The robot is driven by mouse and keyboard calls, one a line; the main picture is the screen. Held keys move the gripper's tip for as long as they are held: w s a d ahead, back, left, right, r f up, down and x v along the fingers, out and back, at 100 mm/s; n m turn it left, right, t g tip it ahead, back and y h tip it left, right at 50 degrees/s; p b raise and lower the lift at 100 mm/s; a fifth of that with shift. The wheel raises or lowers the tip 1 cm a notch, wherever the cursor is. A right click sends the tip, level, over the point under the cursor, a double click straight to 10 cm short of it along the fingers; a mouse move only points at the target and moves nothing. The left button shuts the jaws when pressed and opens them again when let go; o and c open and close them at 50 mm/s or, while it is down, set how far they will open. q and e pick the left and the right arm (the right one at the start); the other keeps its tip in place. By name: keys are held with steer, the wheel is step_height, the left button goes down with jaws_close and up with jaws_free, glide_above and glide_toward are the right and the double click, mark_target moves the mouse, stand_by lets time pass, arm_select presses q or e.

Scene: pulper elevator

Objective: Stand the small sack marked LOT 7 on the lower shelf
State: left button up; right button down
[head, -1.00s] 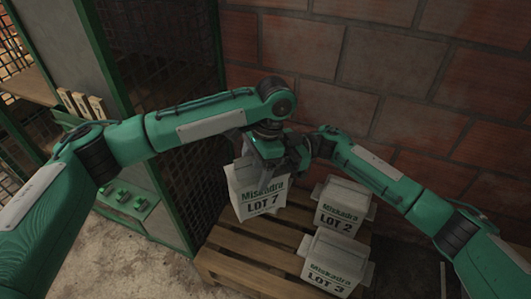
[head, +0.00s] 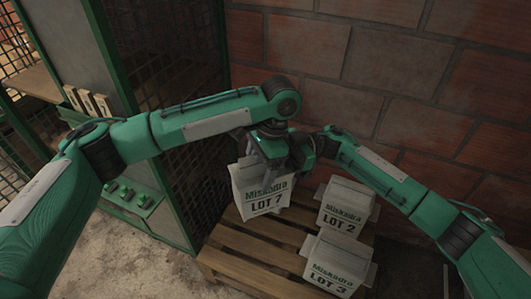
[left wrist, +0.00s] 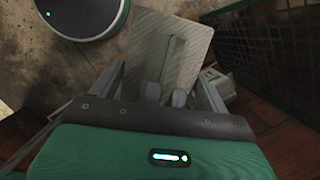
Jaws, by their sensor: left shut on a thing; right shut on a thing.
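The small white sack marked LOT 7 (head: 262,190) hangs above the pallet, roughly upright and a little tilted, its label facing me. My left gripper (head: 272,158) is shut on its top. My right gripper (head: 303,152) is close beside it at the sack's upper right and shut, apparently on the same sack; its fingertips are largely hidden. In the left wrist view the pale woven sack (left wrist: 180,45) shows beyond the left fingers (left wrist: 165,95). A wooden shelf (head: 32,82) shows inside the green-framed cage at the far left; I cannot tell whether it is the lower one.
Sacks LOT 2 (head: 345,208) and LOT 3 (head: 338,263) stand on the wooden pallet (head: 235,240), right of the held sack. A green mesh cabinet (head: 175,120) stands left, with a switch panel (head: 130,197) low on it. A brick wall (head: 400,60) closes the back.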

arm_select(q)
steer(key=shift+w+a, duration=0.1)
stand_by(0.6)
steer(key=o, duration=2)
steer(key=shift+o, duration=0.2)
steer(key=shift+r, duration=0.15)
